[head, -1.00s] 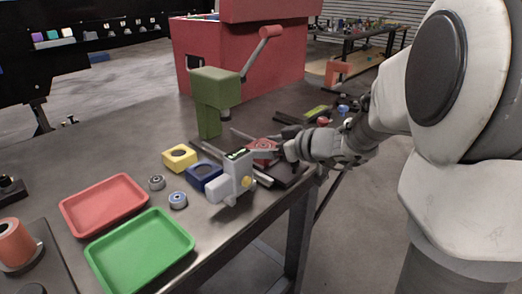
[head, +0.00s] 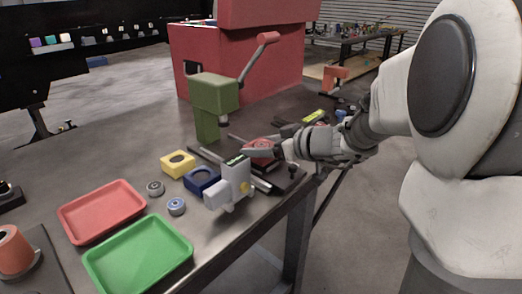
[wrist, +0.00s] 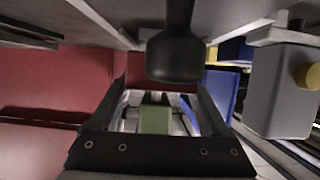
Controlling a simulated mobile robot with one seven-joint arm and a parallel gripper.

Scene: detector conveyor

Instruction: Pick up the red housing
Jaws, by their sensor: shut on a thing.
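The red housing (head: 264,143) shows in the head view above the dark fixture with metal rails, behind the grey device with a yellow knob. My gripper (head: 256,152) comes in from the right and is shut on the red housing. A grey finger covers part of its near side. I cannot tell whether the housing is clear of the fixture. In the wrist view a red surface fills the left, but I cannot tell whether it is the housing.
The grey device (head: 232,184) stands close in front of my gripper. The blue housing (head: 201,182) and yellow housing (head: 175,165) lie to its left. A green press (head: 208,118) stands behind. A red tray (head: 78,222) and green tray (head: 118,272) are empty.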

